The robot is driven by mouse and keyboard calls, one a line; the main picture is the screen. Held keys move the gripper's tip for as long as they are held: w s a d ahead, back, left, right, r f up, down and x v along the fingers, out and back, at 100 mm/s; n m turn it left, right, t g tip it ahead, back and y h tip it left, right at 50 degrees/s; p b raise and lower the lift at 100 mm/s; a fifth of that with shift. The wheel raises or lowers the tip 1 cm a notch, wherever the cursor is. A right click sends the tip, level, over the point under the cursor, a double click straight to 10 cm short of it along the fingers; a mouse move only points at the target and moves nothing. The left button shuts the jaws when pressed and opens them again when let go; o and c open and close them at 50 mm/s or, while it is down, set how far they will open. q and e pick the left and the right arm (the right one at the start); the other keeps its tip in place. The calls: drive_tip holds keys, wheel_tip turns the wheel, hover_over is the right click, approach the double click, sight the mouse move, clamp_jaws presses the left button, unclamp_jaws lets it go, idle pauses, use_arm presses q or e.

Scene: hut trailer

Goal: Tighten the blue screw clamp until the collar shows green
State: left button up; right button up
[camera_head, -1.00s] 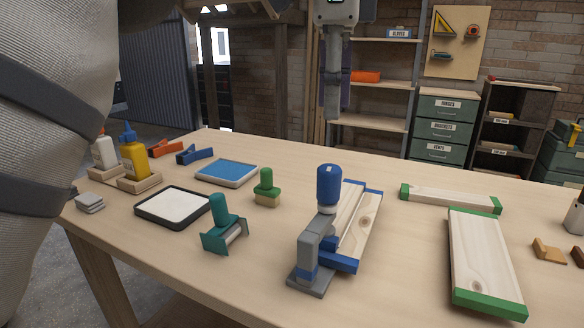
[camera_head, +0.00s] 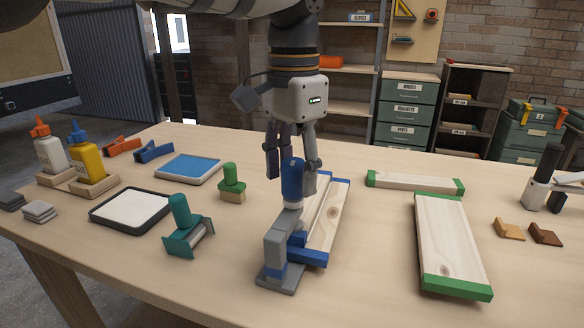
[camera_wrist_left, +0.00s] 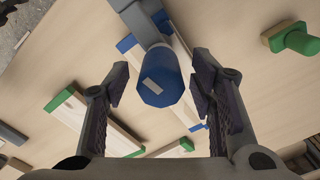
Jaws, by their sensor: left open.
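The blue screw clamp stands upright on the table, with a blue handle (camera_head: 291,180), a pale collar (camera_head: 293,205) below it and a grey base (camera_head: 277,262). No green shows on the collar. The clamp is at the blue-edged wooden board (camera_head: 326,215). My left gripper (camera_head: 291,170) points down over the handle, open. In the left wrist view the handle (camera_wrist_left: 160,82) with its white mark lies between the open fingers (camera_wrist_left: 158,92), with a gap on both sides. My right gripper is not in view.
A teal-handled roller tool (camera_head: 182,228), a green-knobbed stamp (camera_head: 232,180) and a white pad in a dark tray (camera_head: 130,208) stand left of the clamp. Green-ended boards (camera_head: 447,240) lie to the right. The table front right of the clamp is clear.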

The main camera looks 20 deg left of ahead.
use_arm(q)
drive_tip(key=c, duration=1.2)
drive_tip(key=shift+m, duration=0.3)
drive_tip(key=m, duration=0.5)
drive_tip(key=shift+m, duration=0.4)
drive_tip(key=m, duration=0.6)
drive_tip(key=shift+f, duration=0.1)
drive_tip(key=shift+m, duration=0.3)
drive_tip(key=o, duration=1.2)
